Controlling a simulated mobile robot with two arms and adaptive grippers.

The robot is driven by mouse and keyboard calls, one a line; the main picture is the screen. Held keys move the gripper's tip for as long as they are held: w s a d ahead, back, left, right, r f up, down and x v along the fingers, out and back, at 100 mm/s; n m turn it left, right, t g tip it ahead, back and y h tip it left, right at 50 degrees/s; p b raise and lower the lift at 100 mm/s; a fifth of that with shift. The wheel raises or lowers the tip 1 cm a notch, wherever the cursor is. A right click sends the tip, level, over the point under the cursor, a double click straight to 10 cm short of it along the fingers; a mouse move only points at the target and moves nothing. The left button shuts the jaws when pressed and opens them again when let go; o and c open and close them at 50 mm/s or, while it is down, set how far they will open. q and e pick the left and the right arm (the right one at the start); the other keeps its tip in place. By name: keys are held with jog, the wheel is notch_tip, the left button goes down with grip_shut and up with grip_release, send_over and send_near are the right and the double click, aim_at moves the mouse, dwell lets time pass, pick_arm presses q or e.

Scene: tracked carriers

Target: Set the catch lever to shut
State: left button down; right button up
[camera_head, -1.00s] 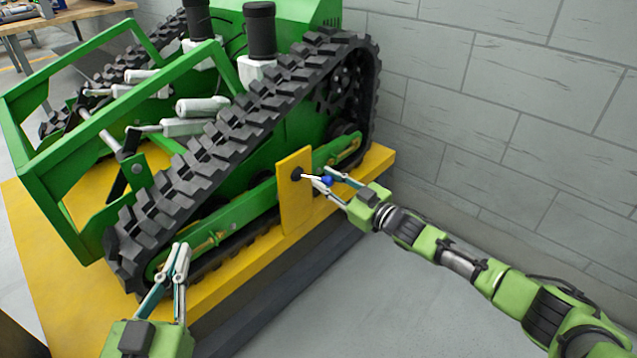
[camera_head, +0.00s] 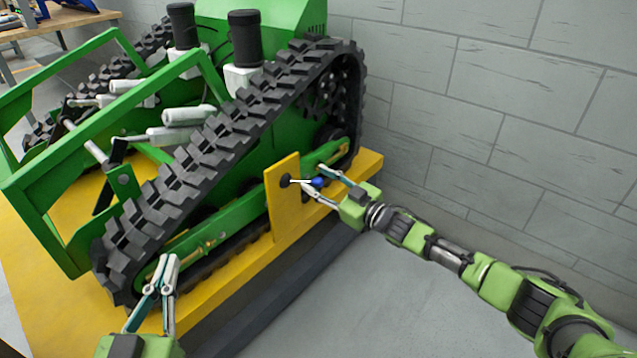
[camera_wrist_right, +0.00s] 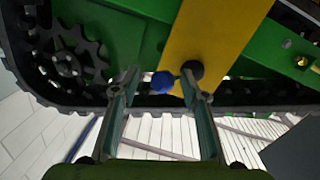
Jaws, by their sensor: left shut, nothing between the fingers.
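The catch lever is a thin rod with a blue knob (camera_head: 318,182). Its black pivot (camera_head: 285,181) is on an upright yellow plate (camera_head: 283,215) beside the green tracked carrier (camera_head: 225,205). In the head view the rod points right from the pivot. My right gripper (camera_head: 311,177) is open, its fingers on either side of the knob. My left gripper (camera_head: 168,258) is shut and empty, in front of the near track.
The carrier stands on a yellow platform (camera_head: 240,285) with a dark side. A grey block wall (camera_head: 500,100) rises behind and to the right. Grey floor (camera_head: 350,300) in front of the platform is clear. A wooden bench (camera_head: 60,22) is at the far left.

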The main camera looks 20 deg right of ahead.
jog(key=shift+w+a+r, duration=0.1)
jog(key=shift+w, duration=0.05)
jog(key=shift+s, duration=0.3)
jog(key=v, duration=1.1)
jog(key=shift+s+d, duration=0.25)
